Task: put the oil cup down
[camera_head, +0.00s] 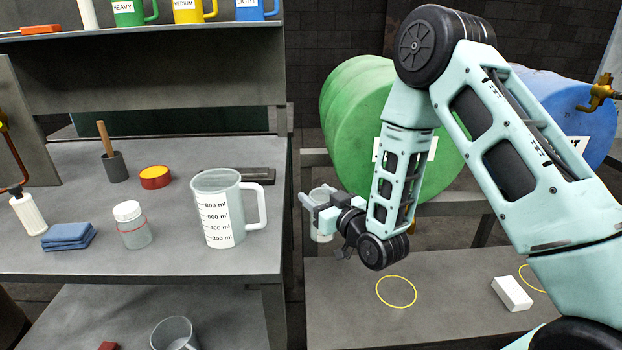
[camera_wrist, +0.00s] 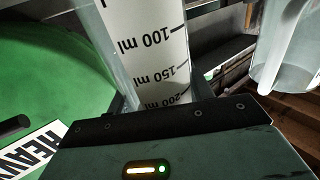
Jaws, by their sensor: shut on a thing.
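The oil cup (camera_head: 321,232), a small clear measuring cup, is in my gripper (camera_head: 323,208), between the left bench and the green drum. It looks about upright in the head view. In the wrist view the oil cup (camera_wrist: 148,45) shows its white scale with black ml marks close up, just beyond the gripper's dark edge (camera_wrist: 165,120). My gripper is shut on it, and the cup hangs above the low bench. The fingertips are partly hidden, and I cannot tell how much oil is in the cup.
The low bench (camera_head: 345,318) has yellow rings (camera_head: 396,292) and a white block (camera_head: 512,293) on it. The green drum (camera_head: 350,100) is behind my arm. A large measuring jug (camera_head: 218,205) stands on the left bench. Bare surface surrounds the nearer ring.

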